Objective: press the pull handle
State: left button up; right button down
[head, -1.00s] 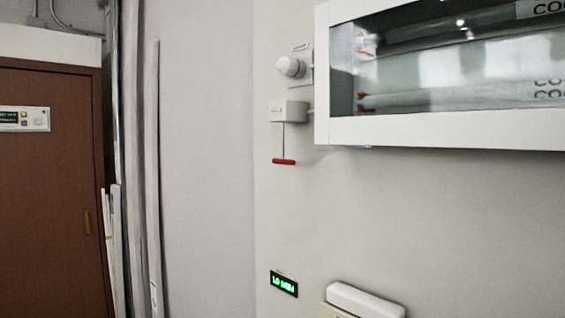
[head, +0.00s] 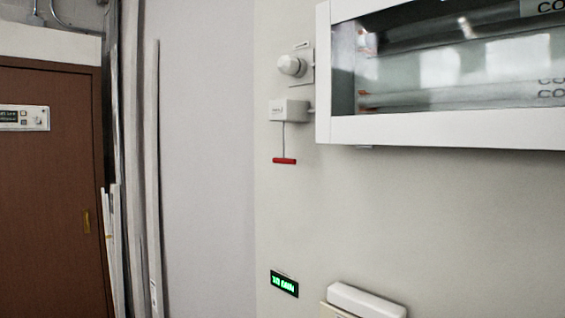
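The pull handle (head: 284,161) is a small red horizontal bar in the head view, left of the middle of the wall. It hangs on a thin rod below a small grey-white box (head: 289,110) fixed to the wall. A round white knob (head: 291,65) on a plate sits just above that box. Neither of my grippers shows in the head view, so I cannot see where they are relative to the handle.
A white-framed glass cabinet (head: 450,132) juts out right of the handle. A small green-lit display (head: 285,284) and a white fixture (head: 366,299) are lower on the wall. Long pale strips (head: 152,180) lean beside a brown door (head: 45,190) at left.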

aim_at(274, 160)
jog(key=i+j+u, duration=0.15)
jog(key=j, duration=0.25)
jog(key=j+u, duration=0.15)
jog(key=j, duration=0.25)
jog(key=i+j+u, duration=0.2)
jog(key=j, duration=0.15)
